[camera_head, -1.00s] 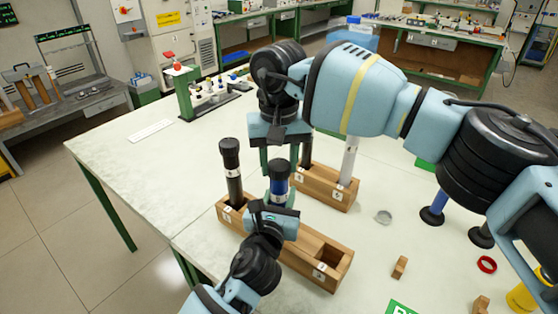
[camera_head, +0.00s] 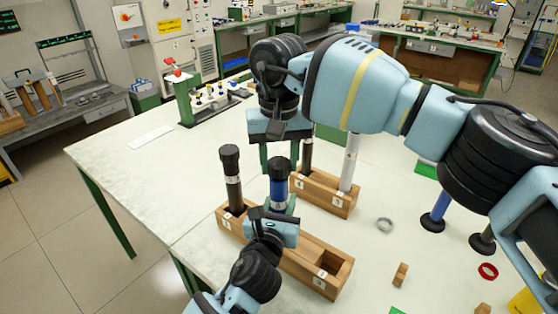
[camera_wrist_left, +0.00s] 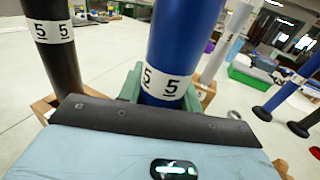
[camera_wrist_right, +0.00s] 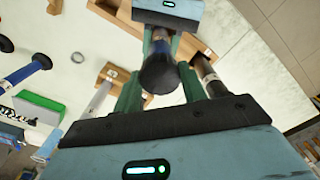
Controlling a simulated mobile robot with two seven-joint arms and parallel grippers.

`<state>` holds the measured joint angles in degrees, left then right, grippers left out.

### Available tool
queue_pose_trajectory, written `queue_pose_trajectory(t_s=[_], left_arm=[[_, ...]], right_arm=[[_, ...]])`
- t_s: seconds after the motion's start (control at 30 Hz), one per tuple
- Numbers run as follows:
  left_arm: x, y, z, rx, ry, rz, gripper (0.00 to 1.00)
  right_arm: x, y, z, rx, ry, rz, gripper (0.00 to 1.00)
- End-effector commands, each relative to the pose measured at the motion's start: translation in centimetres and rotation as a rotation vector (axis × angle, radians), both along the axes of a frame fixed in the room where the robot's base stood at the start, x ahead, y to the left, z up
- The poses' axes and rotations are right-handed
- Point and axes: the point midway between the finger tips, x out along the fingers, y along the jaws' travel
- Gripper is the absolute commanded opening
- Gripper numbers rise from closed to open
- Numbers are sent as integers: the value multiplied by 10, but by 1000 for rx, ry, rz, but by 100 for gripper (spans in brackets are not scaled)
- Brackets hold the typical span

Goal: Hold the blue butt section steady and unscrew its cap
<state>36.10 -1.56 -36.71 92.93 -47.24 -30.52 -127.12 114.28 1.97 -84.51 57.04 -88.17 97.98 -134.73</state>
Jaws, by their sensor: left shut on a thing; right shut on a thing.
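My left gripper (camera_head: 279,203) is shut around the blue body low down, just above the rack. My right gripper (camera_head: 279,157) comes from above and is shut on the black cap; in the right wrist view, the cap (camera_wrist_right: 159,75) sits between its green fingers. The cap's thread is not visible.
A black rod (camera_head: 232,178) stands beside it in the near rack (camera_head: 317,262). A second rack (camera_head: 331,199) behind holds a dark rod and a white rod (camera_head: 349,163). A grey ring (camera_head: 384,225), a red ring (camera_head: 488,271) and a wooden block (camera_head: 400,274) lie to the right.

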Motion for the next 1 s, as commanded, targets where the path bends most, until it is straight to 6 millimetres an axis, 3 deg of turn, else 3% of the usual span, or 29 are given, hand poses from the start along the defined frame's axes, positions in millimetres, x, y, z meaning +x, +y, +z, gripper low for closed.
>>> queue_pose_trajectory(t_s=[0.27, 0.63, 0.87, 0.9, 1.0], left_arm=[[0, 0, -1, 0, 1, 0, 0], [0, 0, -1, 0, 1, 0, 0], [0, 0, -1, 0, 1, 0, 0], [0, 0, -1, 0, 1, 0, 40], [0, 0, 0, 0, 1, 0, 53]], right_arm=[[0, 0, 3, 0, -1, 0, 14], [0, 0, 39, 0, -1, 0, 14], [0, 0, 40, 0, 0, 0, 14], [0, 0, 40, 0, 0, 0, 14], [0, 0, 40, 0, 0, 0, 14]])
